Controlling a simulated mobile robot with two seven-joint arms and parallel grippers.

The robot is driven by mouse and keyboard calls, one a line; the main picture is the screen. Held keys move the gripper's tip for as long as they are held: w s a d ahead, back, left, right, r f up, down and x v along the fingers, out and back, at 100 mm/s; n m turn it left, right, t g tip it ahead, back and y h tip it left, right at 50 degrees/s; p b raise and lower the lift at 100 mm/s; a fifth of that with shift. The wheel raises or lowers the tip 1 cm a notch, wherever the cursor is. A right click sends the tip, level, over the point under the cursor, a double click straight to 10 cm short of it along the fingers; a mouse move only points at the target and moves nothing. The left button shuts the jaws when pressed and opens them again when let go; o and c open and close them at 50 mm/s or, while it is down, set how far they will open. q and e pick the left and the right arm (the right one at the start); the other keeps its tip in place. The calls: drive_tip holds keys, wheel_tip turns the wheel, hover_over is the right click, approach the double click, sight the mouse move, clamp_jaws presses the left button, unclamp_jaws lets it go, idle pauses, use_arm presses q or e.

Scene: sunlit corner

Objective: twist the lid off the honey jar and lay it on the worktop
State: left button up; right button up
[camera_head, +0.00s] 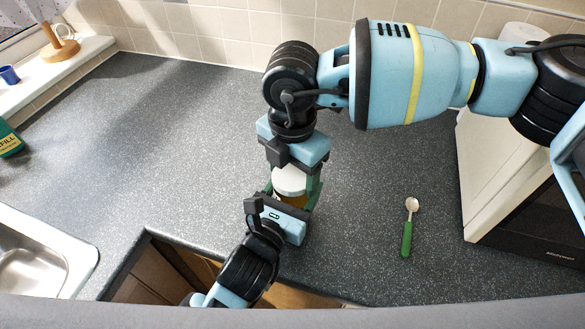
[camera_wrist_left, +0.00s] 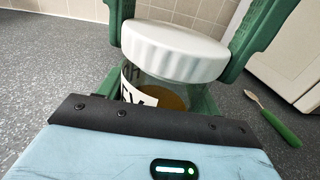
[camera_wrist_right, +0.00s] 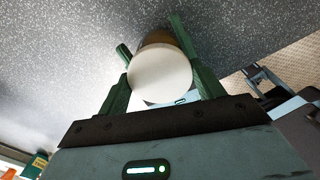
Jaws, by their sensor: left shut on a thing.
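The honey jar (camera_wrist_left: 150,88) stands upright on the worktop (camera_head: 180,130), with a white ribbed lid (camera_wrist_left: 175,50) seated on it. Amber honey and a black-and-white label show through the glass. My left gripper (camera_head: 275,205) is shut on the jar's body from the near side. My right gripper (camera_head: 292,180) reaches down from above, its green fingers on either side of the lid, also in the right wrist view (camera_wrist_right: 160,80). I cannot tell whether these fingers press on the lid or stand slightly apart. The arms partly hide the jar in the head view.
A green-handled spoon (camera_head: 408,232) lies right of the jar. A microwave (camera_head: 530,215) stands at the right. A sink (camera_head: 35,255) is at the left, with a green package (camera_head: 8,140) behind it. The worktop left of the jar is clear.

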drive_tip(key=c, duration=0.5)
drive_tip(key=n, duration=0.8)
drive_tip(key=shift+n, duration=0.4)
drive_tip(key=n, duration=1.1)
drive_tip(key=shift+r, duration=0.1)
drive_tip(key=o, duration=1.1)
